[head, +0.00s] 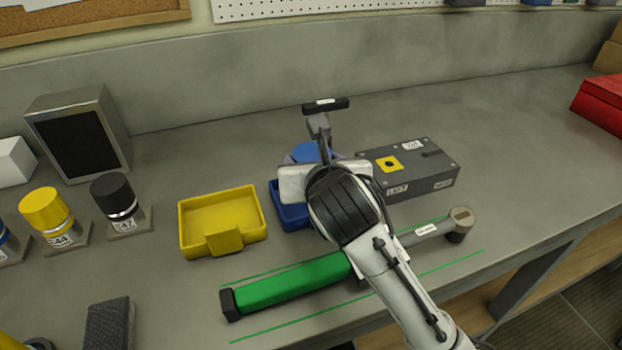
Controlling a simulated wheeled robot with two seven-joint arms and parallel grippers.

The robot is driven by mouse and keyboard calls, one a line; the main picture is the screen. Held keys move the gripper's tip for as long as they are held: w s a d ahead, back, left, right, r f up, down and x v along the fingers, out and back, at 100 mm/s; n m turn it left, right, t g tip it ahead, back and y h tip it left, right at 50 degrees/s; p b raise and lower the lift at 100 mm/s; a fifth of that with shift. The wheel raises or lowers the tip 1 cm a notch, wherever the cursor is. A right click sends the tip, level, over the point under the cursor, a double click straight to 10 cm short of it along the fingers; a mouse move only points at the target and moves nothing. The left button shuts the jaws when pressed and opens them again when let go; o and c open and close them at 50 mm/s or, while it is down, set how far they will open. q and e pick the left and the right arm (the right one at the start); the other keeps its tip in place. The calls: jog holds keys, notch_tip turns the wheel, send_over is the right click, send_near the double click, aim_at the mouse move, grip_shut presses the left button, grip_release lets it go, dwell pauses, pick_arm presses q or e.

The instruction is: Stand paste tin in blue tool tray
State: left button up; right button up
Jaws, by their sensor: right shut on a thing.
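The blue tool tray (290,218) sits mid-bench, right of a yellow tray, and my right gripper and wrist cover much of it. My right gripper (305,172) is over the tray's far part, shut on a round blue thing (307,152) that seems to be the paste tin. Only a blue part of the tin shows beyond the gripper. Its base is hidden, so I cannot tell whether it touches the tray floor. My left gripper is not in view.
A yellow tray (222,220) stands just left. A grey block (425,172) with a yellow square is close on the right. A green-handled wrench (290,284) lies in front, under my right arm. Labelled canisters (117,200) stand at left.

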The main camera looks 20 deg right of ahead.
jog(key=shift+w+f, duration=0.15)
jog(key=shift+f, duration=2.05)
jog(key=o, duration=1.3)
jog(key=shift+f, duration=0.15)
jog(key=shift+s+r, duration=0.2)
jog(key=v, duration=1.1)
jog(key=shift+s+a, duration=0.1)
jog(key=shift+s, duration=0.25)
